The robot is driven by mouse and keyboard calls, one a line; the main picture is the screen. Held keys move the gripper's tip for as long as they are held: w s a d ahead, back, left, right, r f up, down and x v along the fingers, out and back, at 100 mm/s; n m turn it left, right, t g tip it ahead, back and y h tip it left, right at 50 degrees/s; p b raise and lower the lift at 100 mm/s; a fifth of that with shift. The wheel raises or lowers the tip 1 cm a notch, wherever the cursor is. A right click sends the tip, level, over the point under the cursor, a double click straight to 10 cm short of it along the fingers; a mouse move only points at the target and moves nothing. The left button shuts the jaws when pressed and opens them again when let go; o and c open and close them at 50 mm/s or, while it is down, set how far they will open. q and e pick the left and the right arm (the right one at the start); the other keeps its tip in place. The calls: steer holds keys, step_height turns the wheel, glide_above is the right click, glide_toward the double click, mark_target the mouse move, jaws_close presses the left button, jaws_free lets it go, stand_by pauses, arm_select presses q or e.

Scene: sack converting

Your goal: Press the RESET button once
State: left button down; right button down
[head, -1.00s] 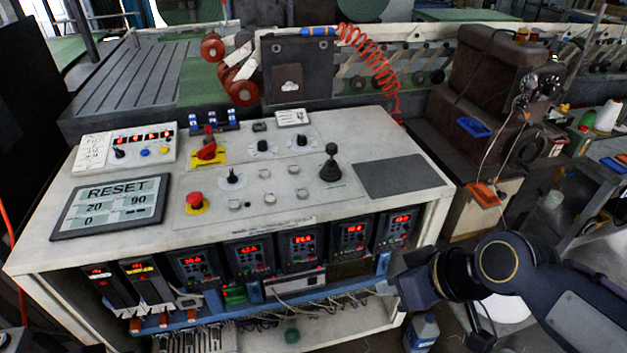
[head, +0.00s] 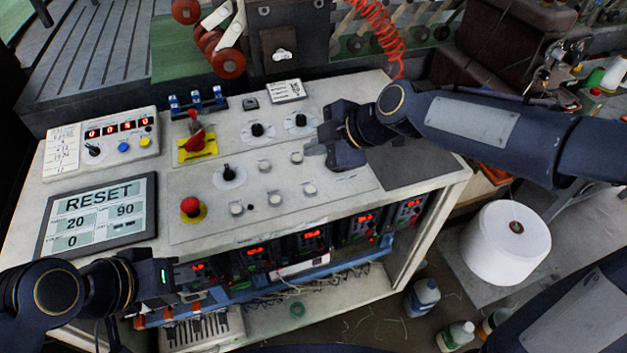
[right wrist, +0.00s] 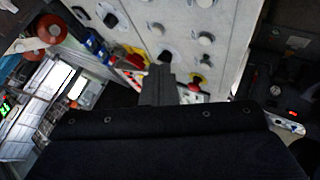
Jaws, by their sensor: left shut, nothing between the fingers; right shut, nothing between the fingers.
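The word RESET (head: 98,195) stands in the top tile of a dark-framed display panel (head: 150,205), which lies on the left of the white console in the head view. Tiles reading 20, 90 and 0 sit below it. My left gripper (head: 176,277) is shut and empty at the console's front edge, below and right of the panel, apart from the RESET tile. My right gripper (head: 316,146) is shut and empty over the console's right half, far from the panel. Its fingers (right wrist: 158,88) also show in the right wrist view, with console knobs beyond them.
A red mushroom button (head: 190,205), a red-and-yellow switch (head: 197,142) and several knobs stand right of the panel. A box with red digits (head: 118,135) sits behind it. A white spool (head: 507,243) stands at the right. The space above the panel is clear.

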mark_target(315, 191)
steer(key=shift+f, duration=0.15)
step_height(315, 191, down, 8)
steer(key=b, duration=0.6)
steer(key=shift+f+b, duration=0.25)
steer(key=shift+b, duration=0.2)
stand_by(1.6)
steer(key=shift+f+b, duration=0.4)
steer(key=shift+b, duration=0.4)
steer(key=shift+f+b, duration=0.45)
steer(key=shift+b, duration=0.2)
stand_by(0.5)
steer(key=shift+r+p, duration=0.35)
steer(key=shift+r, duration=0.5)
